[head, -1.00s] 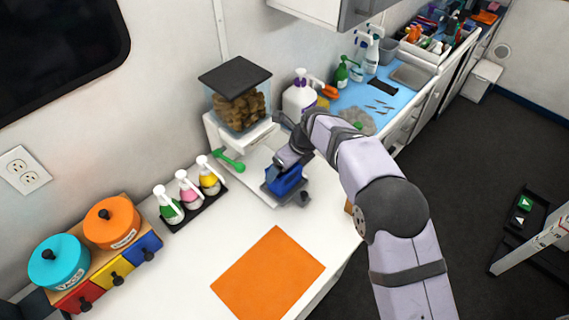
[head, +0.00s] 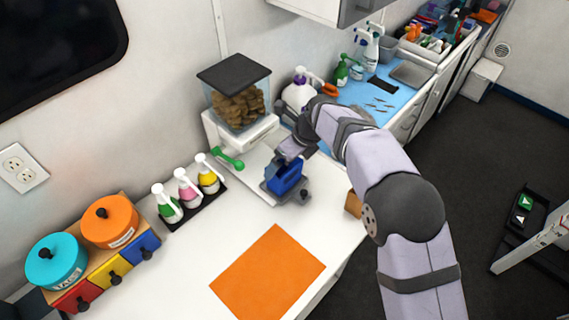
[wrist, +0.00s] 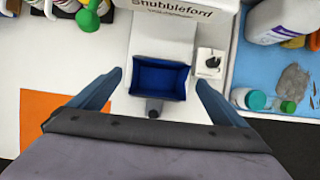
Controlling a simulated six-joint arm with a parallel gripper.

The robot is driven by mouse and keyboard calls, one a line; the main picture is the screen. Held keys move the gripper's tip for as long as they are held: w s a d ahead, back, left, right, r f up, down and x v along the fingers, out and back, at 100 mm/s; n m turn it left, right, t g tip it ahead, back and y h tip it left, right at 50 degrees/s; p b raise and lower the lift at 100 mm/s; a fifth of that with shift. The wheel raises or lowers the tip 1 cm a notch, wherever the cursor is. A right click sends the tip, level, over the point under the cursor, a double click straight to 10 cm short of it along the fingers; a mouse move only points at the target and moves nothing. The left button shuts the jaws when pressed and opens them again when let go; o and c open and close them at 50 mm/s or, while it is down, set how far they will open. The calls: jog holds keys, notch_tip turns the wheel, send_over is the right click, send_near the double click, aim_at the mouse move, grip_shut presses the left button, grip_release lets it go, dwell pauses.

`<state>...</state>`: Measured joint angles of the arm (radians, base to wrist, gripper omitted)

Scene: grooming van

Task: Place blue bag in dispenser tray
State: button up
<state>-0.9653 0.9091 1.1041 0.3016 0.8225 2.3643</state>
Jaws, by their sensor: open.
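My gripper (wrist: 159,78) is open, with one finger on each side of the bag and gaps between. In the head view my gripper (head: 291,150) is above and just behind the bag, and its fingers are partly hidden. The tray's floor is hidden under the bag.
Spray bottles (head: 188,186) stand in a black rack to the left. An orange mat (head: 268,272) lies flat in front. A white jug (head: 299,90) stands behind my arm.

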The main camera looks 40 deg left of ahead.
jog(key=b+v, duration=0.2)
jog(key=v, duration=0.7)
jog(key=shift+d, duration=0.1)
jog(key=w+d+f+n+t+h, duration=0.1)
jog(key=w+d+f+n, duration=0.2)
jog(key=d, duration=1.2)
jog(key=w+d+n+h, duration=0.1)
jog(key=w+d+n, duration=0.3)
jog(key=d, duration=1.1)
jog(key=s+d+f+n+h, duration=0.1)
jog(key=s+d+f+n, duration=0.2)
jog(key=s+d+n, duration=0.2)
jog(key=s+d+f+n+g+h, duration=0.1)
jog(key=s+d+f+n, duration=0.2)
jog(key=s+d+n, duration=0.3)
jog(key=s+d, duration=0.5)
jog(key=d, duration=0.5)
jog(key=shift+a, duration=0.1)
